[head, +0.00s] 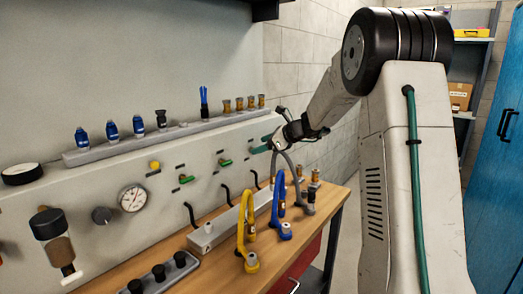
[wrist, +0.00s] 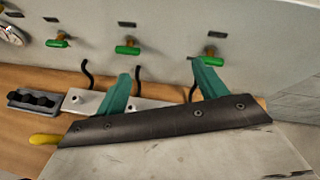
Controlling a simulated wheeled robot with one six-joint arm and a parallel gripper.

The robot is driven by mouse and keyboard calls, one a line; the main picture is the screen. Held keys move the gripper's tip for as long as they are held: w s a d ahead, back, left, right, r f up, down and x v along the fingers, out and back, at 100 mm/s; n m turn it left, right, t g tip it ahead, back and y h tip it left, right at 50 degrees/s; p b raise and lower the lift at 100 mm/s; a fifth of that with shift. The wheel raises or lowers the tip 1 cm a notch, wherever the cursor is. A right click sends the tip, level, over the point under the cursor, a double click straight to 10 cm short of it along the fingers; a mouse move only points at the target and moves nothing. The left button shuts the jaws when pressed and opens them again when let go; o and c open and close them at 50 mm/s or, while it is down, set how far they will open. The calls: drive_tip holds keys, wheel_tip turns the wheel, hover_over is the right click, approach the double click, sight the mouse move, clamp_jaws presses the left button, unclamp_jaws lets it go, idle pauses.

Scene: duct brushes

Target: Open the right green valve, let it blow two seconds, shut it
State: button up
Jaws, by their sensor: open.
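Three green valves sit in a row on the pale panel. In the wrist view they are the left valve (wrist: 58,42), the middle valve (wrist: 127,49) and the right valve (wrist: 215,61). The right valve's handle lies roughly level and is partly covered by my right finger. I cannot tell whether a finger touches the right handle.
Black hoses (head: 225,193) come from the panel below the valves. Yellow (head: 241,220), blue (head: 276,205) and grey hooked hoses stand on the wooden bench (head: 185,265). A gauge (head: 132,198) is at left. A shelf of blue and brass fittings (head: 110,149) runs above the valves.

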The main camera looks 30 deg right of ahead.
drive_tip(key=w+d+f+m, duration=0.1)
drive_tip(key=d, duration=0.1)
drive_tip(key=w+d+f+m+t+h, duration=0.1)
drive_tip(key=d+m, duration=0.1)
drive_tip(key=d, duration=0.1)
drive_tip(key=w+d+f+m, duration=0.1)
drive_tip(key=w+d, duration=0.1)
drive_tip(key=d, duration=0.1)
drive_tip(key=shift+f+t+h, duration=0.15)
drive_tip(key=shift+t+h, duration=0.15)
drive_tip(key=shift+t, duration=0.1)
drive_tip(key=x, duration=0.7)
drive_tip(key=shift+a, duration=0.15)
drive_tip(key=c, duration=1)
